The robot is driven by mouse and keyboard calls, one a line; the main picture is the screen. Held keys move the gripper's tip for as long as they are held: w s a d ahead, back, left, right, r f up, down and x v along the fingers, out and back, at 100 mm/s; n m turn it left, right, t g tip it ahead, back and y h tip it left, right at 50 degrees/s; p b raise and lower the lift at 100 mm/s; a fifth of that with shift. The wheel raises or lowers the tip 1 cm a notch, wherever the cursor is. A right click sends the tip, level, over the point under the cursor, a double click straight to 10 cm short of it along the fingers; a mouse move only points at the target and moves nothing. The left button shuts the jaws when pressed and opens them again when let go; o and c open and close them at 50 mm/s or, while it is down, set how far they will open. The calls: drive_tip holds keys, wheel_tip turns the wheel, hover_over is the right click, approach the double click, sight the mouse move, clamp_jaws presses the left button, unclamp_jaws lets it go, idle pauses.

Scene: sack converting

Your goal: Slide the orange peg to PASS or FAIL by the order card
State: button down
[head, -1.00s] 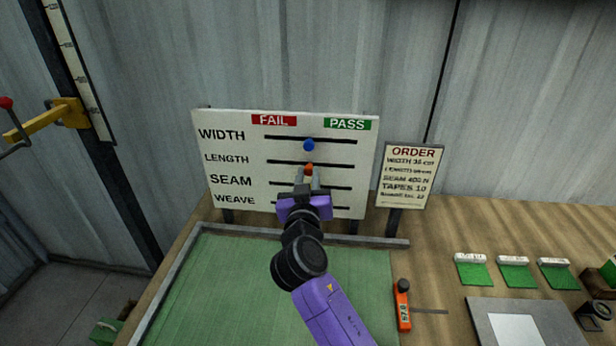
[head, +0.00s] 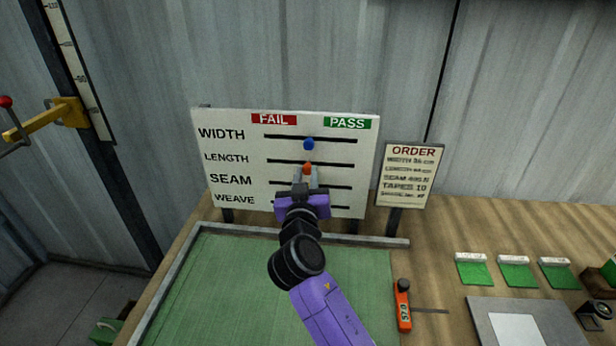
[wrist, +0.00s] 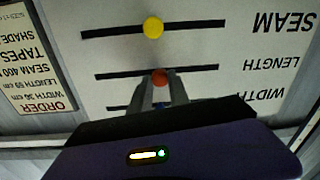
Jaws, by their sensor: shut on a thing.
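The check board (head: 240,122) has a red FAIL label (head: 274,119) at left and a green PASS label (head: 347,123) at right. The orange peg (head: 307,168) is at about the middle of the LENGTH slot; it also shows in the wrist view (wrist: 160,77). My gripper (head: 306,175) is shut on the orange peg, its fingers (wrist: 162,92) at the peg in the upside-down wrist view. The order card (head: 409,172) stands right of the board, with small lines hard to read.
A blue peg (head: 308,144) sits mid-slot in the WIDTH row just above. A yellow peg (wrist: 154,28) sits in the SEAM slot, hidden by my gripper in the head view. An orange handheld gauge (head: 403,306) and green samples (head: 471,270) lie on the bench at right.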

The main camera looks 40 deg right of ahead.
drive_tip(key=w+a+b, duration=0.1)
drive_tip(key=w+b, duration=0.1)
drive_tip(key=w+a+b, duration=0.4)
drive_tip(key=shift+w+f, duration=0.1)
drive_tip(key=shift+f, duration=0.1)
drive_tip(key=shift+w+a+r, duration=0.2)
drive_tip(key=shift+w, duration=0.05)
drive_tip(key=c, duration=1.2)
unclamp_jaws()
drive_tip(key=shift+w, duration=0.1)
drive_tip(key=b, duration=0.2)
approach(274, 161)
drive_tip(key=v, duration=0.3)
drive_tip(key=shift+a, duration=0.2)
